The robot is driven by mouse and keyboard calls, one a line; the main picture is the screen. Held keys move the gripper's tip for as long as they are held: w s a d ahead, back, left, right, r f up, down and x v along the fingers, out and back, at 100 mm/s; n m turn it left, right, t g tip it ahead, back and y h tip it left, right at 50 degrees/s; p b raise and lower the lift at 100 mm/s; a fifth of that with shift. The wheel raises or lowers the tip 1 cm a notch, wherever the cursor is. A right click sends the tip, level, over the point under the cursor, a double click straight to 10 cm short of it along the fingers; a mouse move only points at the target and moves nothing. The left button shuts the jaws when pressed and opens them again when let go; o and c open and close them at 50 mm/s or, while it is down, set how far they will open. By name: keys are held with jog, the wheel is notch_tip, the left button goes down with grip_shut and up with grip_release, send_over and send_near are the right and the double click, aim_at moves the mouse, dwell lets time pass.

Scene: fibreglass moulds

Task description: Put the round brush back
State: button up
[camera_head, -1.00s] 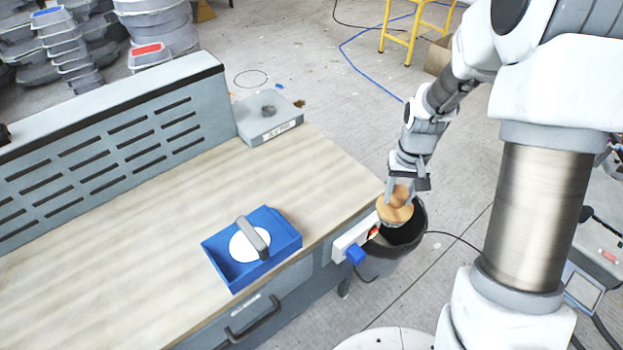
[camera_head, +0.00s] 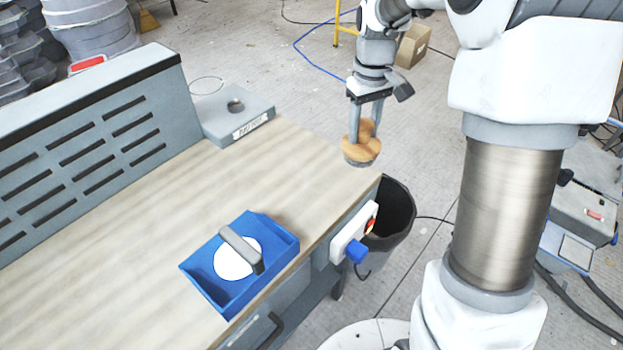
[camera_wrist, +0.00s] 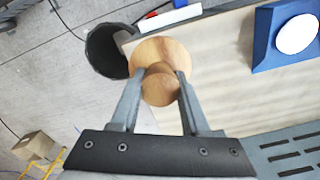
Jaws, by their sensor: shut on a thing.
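The round brush (camera_head: 361,149) has a wooden knob on a round wooden top, with grey bristles below. My gripper (camera_head: 364,124) is shut on its knob and holds it upright in the air by the bench's right end. In the wrist view the brush (camera_wrist: 160,55) shows from above, its knob between the two fingers (camera_wrist: 160,90). A grey block with a round hole and a label on its front (camera_head: 236,112) stands at the back right corner of the bench. The label is too small to read surely.
A blue tray (camera_head: 201,279) with a white disc and a grey-handled tool stands on the wooden bench (camera_head: 100,265). A dark bin (camera_head: 398,215) stands at the bench's right end, beside a white box with a blue plug (camera_head: 357,251). The bench top between tray and block is clear.

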jog(key=shift+w+a+f, duration=0.4)
jog(key=shift+a+f, duration=1.35)
jog(key=shift+a, duration=0.05)
jog(key=shift+w+a+f, duration=0.45)
jog(key=shift+a+f, duration=1.3)
jog(key=shift+w+a+f, duration=0.4)
jog(key=shift+a+f, duration=1.35)
jog(key=shift+a, duration=0.05)
jog(key=shift+f, duration=0.1)
jog(key=shift+f, duration=0.15)
jog(key=o, duration=1.2)
jog(key=shift+r, duration=0.2)
